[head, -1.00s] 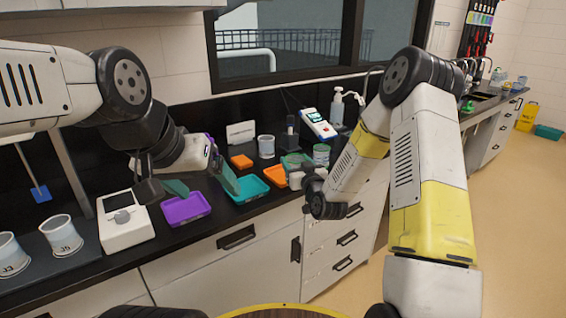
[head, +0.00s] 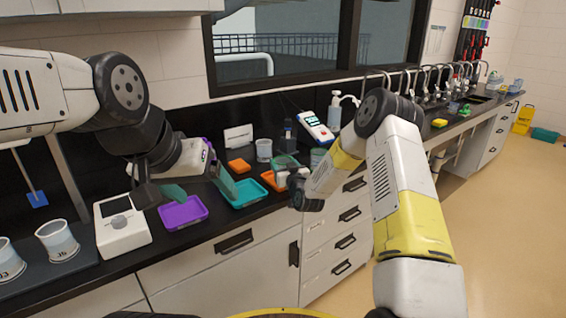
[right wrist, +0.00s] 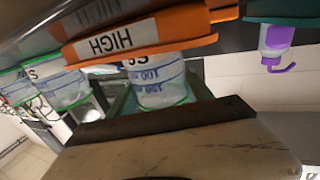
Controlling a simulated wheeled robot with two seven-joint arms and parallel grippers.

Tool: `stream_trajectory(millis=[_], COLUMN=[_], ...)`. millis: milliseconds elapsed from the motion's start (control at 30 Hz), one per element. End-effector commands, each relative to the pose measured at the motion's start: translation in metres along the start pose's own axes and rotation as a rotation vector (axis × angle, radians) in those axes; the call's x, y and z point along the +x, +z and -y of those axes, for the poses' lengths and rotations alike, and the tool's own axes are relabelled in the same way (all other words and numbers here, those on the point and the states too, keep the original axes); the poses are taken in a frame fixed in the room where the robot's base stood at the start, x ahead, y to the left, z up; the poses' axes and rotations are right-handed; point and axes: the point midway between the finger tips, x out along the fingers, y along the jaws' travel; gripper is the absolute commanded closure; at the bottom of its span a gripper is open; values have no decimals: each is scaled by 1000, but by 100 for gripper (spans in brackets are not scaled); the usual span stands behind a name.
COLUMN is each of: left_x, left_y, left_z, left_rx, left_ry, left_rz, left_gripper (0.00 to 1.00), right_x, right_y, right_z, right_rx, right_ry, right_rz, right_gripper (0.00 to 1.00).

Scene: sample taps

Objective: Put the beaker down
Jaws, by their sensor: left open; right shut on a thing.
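My right gripper (right wrist: 160,98) is shut on a clear beaker (right wrist: 157,88) with a green rim and blue marks, between its two green fingers. The right wrist view is upside down. There the front wall of an orange tray (right wrist: 140,38) labelled HIGH hides the beaker's base. I cannot tell whether the base touches the tray. In the head view the right gripper (head: 288,163) is at the orange tray (head: 268,184), and the beaker is hard to make out. My left gripper (head: 200,187) is open and empty above the purple tray (head: 183,214) and teal tray (head: 245,194).
A white device (head: 121,228) and labelled cups (head: 57,240) stand at the left. More green-rimmed beakers (right wrist: 62,88) show in the right wrist view. Taps line the counter at the right.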

Motion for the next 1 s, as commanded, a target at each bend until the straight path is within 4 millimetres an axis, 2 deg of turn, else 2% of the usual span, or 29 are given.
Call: stream_trajectory(millis=[333,367,433,467,833,1000], left_x=[0,0,0,0,0,0], left_y=[0,0,0,0,0,0], left_z=[0,0,0,0,0,0], left_rx=[0,0,0,0,0,0], left_ry=[0,0,0,0,0,0], left_rz=[0,0,0,0,0,0], left_gripper=[17,17,17,17,17,17], right_x=[0,0,0,0,-1,-26], right_y=[3,2,2,2,-2,0], right_z=[0,0,0,0,0,-1], right_rx=[0,0,0,0,0,0], right_ry=[1,1,1,1,1,2], right_rz=[-2,-2,-2,-2,-2,1], right_gripper=[87,36,22,20,20,20])
